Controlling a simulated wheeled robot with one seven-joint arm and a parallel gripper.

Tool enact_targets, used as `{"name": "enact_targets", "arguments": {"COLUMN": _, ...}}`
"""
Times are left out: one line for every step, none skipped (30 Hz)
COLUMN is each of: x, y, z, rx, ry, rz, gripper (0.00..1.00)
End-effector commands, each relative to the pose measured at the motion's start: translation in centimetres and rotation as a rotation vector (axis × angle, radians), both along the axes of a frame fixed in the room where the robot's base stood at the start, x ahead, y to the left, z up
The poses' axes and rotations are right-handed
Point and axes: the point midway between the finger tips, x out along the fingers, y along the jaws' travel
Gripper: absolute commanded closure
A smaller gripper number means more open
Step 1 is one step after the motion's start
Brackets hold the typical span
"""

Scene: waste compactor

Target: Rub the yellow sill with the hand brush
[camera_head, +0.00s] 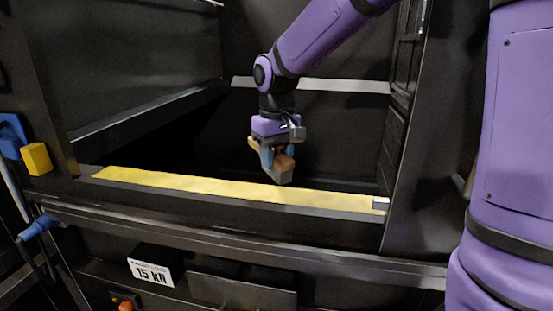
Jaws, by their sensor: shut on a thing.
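The yellow sill (190,183) is a long flat strip along the front edge of the dark compactor opening, running from left to lower right. My gripper (277,158) is over the right half of the strip, pointing down. It is shut on the hand brush (281,169), a brown block with its lower end close to the sill's back edge. I cannot tell whether the brush touches the sill. The brush's underside is hidden.
The dark chamber (190,135) lies open behind the sill, with walls on both sides. A small pale block (381,204) is at the sill's right end. A yellow block (36,158) and blue handle (38,227) are at left. A "15 kN" sign (151,272) is below.

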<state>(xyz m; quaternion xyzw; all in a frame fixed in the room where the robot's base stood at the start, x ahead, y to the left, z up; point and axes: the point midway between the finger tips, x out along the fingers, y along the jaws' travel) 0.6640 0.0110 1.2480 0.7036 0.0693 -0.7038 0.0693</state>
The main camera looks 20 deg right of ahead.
Motion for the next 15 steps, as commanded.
{"name": "enact_targets", "arguments": {"x": 0.0, "y": 0.0, "z": 0.0, "rx": 0.000, "ry": 0.000, "rz": 0.000, "gripper": 0.96}}
{"name": "enact_targets", "arguments": {"x": 0.0, "y": 0.0, "z": 0.0, "rx": 0.000, "ry": 0.000, "rz": 0.000, "gripper": 0.96}}
{"name": "enact_targets", "arguments": {"x": 0.0, "y": 0.0, "z": 0.0, "rx": 0.000, "ry": -0.001, "rz": 0.000, "gripper": 0.96}}
{"name": "enact_targets", "arguments": {"x": 0.0, "y": 0.0, "z": 0.1, "rx": 0.000, "ry": -0.001, "rz": 0.000, "gripper": 0.96}}
{"name": "enact_targets", "arguments": {"x": 0.0, "y": 0.0, "z": 0.2, "rx": 0.000, "ry": -0.001, "rz": 0.000, "gripper": 0.96}}
{"name": "enact_targets", "arguments": {"x": 0.0, "y": 0.0, "z": 0.4, "rx": 0.000, "ry": -0.001, "rz": 0.000, "gripper": 0.96}}
{"name": "enact_targets", "arguments": {"x": 0.0, "y": 0.0, "z": 0.5, "rx": 0.000, "ry": -0.001, "rz": 0.000, "gripper": 0.96}}
{"name": "enact_targets", "arguments": {"x": 0.0, "y": 0.0, "z": 0.7, "rx": 0.000, "ry": -0.001, "rz": 0.000, "gripper": 0.96}}
{"name": "enact_targets", "arguments": {"x": 0.0, "y": 0.0, "z": 1.0, "rx": 0.000, "ry": -0.002, "rz": 0.000, "gripper": 0.96}}
{"name": "enact_targets", "arguments": {"x": 0.0, "y": 0.0, "z": 1.3, "rx": 0.001, "ry": -0.003, "rz": 0.000, "gripper": 0.96}}
{"name": "enact_targets", "arguments": {"x": 0.0, "y": 0.0, "z": 1.6, "rx": 0.001, "ry": -0.003, "rz": 0.000, "gripper": 0.96}}
{"name": "enact_targets", "arguments": {"x": 0.0, "y": 0.0, "z": 1.9, "rx": 0.001, "ry": -0.003, "rz": 0.000, "gripper": 0.96}}
{"name": "enact_targets", "arguments": {"x": 0.0, "y": 0.0, "z": 2.2, "rx": 0.001, "ry": -0.003, "rz": 0.000, "gripper": 0.96}}
{"name": "enact_targets", "arguments": {"x": 0.0, "y": 0.0, "z": 2.4, "rx": 0.001, "ry": -0.003, "rz": 0.000, "gripper": 0.96}}
{"name": "enact_targets", "arguments": {"x": 0.0, "y": 0.0, "z": 2.7, "rx": 0.000, "ry": -0.002, "rz": 0.000, "gripper": 0.96}}
